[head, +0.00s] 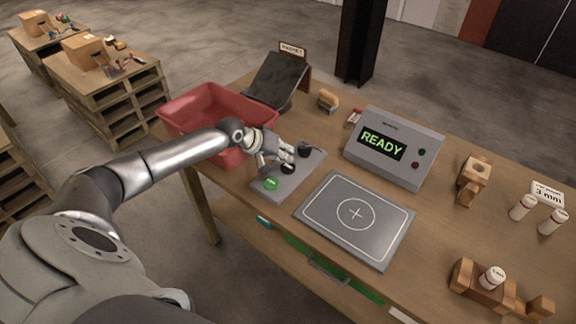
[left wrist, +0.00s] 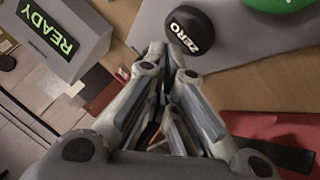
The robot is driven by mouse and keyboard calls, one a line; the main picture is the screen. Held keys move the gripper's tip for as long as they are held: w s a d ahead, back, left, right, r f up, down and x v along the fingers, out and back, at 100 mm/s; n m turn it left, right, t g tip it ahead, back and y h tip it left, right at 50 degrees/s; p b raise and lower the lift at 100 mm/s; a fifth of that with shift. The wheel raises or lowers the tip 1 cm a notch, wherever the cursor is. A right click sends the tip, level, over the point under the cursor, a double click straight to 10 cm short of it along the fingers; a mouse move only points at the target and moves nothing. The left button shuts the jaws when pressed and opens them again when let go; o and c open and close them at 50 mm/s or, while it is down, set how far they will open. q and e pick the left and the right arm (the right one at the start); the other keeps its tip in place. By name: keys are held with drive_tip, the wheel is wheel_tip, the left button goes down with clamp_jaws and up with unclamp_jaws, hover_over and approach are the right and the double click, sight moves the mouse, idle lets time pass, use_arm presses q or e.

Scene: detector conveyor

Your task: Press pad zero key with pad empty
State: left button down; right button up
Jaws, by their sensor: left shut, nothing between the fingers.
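The grey key panel (head: 290,187) on the table carries a green key (head: 271,183) and a black key (head: 288,169), with a black knob-like part (head: 305,149) at its far end. In the left wrist view, the black key (left wrist: 190,29) reads ZERO. My left gripper (head: 286,155) is shut and empty, just above the panel. Its fingertips (left wrist: 166,52) are beside the ZERO key; I cannot tell whether they touch it. The grey pad (head: 325,205) with a white circle and cross is empty. My right gripper is not in view.
The display box (head: 395,147) reads READY. A red bin (head: 207,102) stands left of the panel, under my left arm. Wooden blocks (head: 473,180) and white cylinders (head: 522,207) stand at the right. A dark tilted tray (head: 277,78) is behind the bin.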

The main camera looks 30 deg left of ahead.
use_arm(q)
drive_tip(key=shift+r+p, duration=2.4)
drive_tip(key=shift+r, duration=0.2)
drive_tip(key=shift+f, duration=0.1)
